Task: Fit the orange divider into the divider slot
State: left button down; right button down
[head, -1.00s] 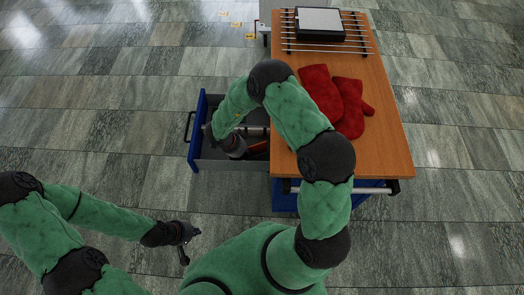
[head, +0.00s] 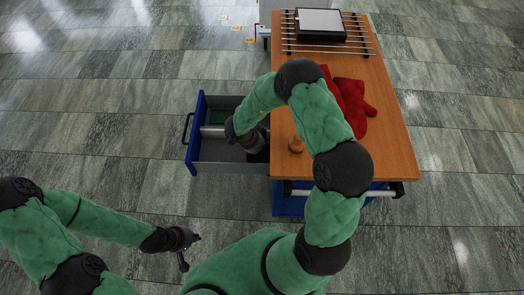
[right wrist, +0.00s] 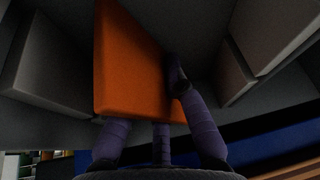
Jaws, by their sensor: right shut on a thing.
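The orange divider (right wrist: 130,62) is a flat upright panel, slightly tilted, between the fingers of my right gripper (right wrist: 155,125) in the right wrist view. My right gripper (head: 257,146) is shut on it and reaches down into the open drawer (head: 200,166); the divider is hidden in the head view. Grey raised blocks stand left (right wrist: 45,65) and right (right wrist: 234,72) of the divider inside the drawer. I cannot tell which gap is the divider slot, or whether the divider touches it. My left gripper (head: 188,250) looks open and empty, over the floor left of the drawer's front area.
The drawer juts left from a cart with a wooden top (head: 385,120). Floor left is clear.

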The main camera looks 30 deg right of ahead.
jog(key=shift+f, duration=0.15)
jog(key=c, duration=1.3)
grip_release()
jog(key=p+v, duration=0.6)
jog(key=v, duration=0.6)
jog(key=shift+a, duration=0.1)
